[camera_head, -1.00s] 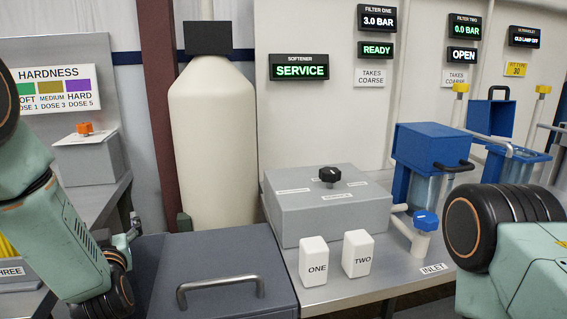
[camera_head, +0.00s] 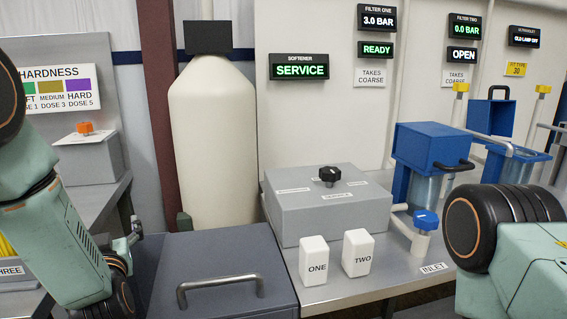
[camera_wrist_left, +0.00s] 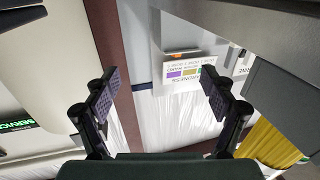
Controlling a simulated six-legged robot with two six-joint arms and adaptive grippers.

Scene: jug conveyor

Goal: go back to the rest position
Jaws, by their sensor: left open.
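My left arm comes in from the left in the head view, its forearm angled down beside the grey-blue lidded box. Only a small part of my left gripper (camera_head: 135,232) shows there, past the wrist. In the left wrist view the left gripper (camera_wrist_left: 160,93) is open, its two padded fingers wide apart with nothing between them. The hardness sign (camera_wrist_left: 183,73) appears upside down beyond the fingers. My right arm shows at the right of the head view, but its gripper is out of view.
The lidded box (camera_head: 215,255) with a handle stands at front centre. White blocks ONE (camera_head: 314,262) and TWO (camera_head: 358,254) stand on the bench before a grey control box (camera_head: 290,215). A cream tank (camera_head: 212,140) stands behind. Blue filter housings (camera_head: 430,145) are at right.

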